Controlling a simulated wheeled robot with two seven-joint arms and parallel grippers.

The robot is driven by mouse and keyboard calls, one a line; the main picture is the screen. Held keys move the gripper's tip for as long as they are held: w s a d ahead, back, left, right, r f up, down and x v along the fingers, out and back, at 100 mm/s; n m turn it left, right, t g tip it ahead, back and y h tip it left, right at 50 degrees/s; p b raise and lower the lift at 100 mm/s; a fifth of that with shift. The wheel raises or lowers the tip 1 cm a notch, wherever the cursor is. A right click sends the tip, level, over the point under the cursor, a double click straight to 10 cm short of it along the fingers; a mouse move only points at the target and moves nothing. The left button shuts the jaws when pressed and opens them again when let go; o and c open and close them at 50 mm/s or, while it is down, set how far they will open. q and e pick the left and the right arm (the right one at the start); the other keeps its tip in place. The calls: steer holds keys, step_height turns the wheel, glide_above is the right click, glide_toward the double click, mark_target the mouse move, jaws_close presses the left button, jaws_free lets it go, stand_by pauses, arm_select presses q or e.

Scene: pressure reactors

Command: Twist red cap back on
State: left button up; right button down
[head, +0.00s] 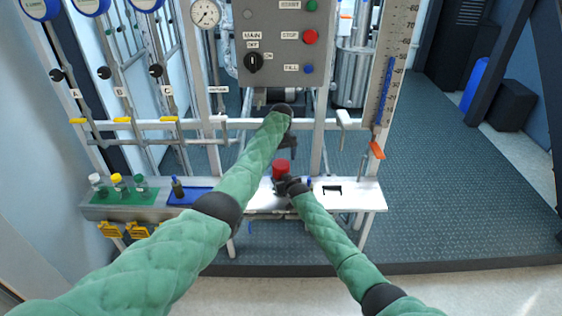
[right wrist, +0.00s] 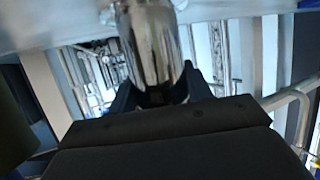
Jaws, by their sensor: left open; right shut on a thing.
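The red cap (head: 281,167) shows at the middle of the white bench, on or right above the spot where my right gripper (head: 291,186) is. My right gripper is shut on a shiny metal cylinder (right wrist: 150,45), seen between its dark fingers in the right wrist view. Most of the cylinder is hidden in the head view. My left gripper (head: 292,144) is open, pointing down just above and slightly right of the red cap, with a small gap. Whether the cap's thread is engaged cannot be seen.
The white bench (head: 372,195) carries a green tray (head: 123,197) with several capped bottles and a blue tray (head: 190,195) to the left. A rail, pipes and a grey control panel (head: 278,40) stand behind. Open floor lies right.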

mark_target(281, 164)
arm_select(q)
steer(key=shift+r+n, duration=0.45)
steer(key=shift+n, duration=0.05)
steer(key=shift+f, duration=4)
steer(key=shift+c, duration=0.2)
steer(key=c, duration=0.9)
steer(key=shift+m, duration=0.9)
steer(key=o, duration=1.1)
steer(key=shift+o, duration=0.2)
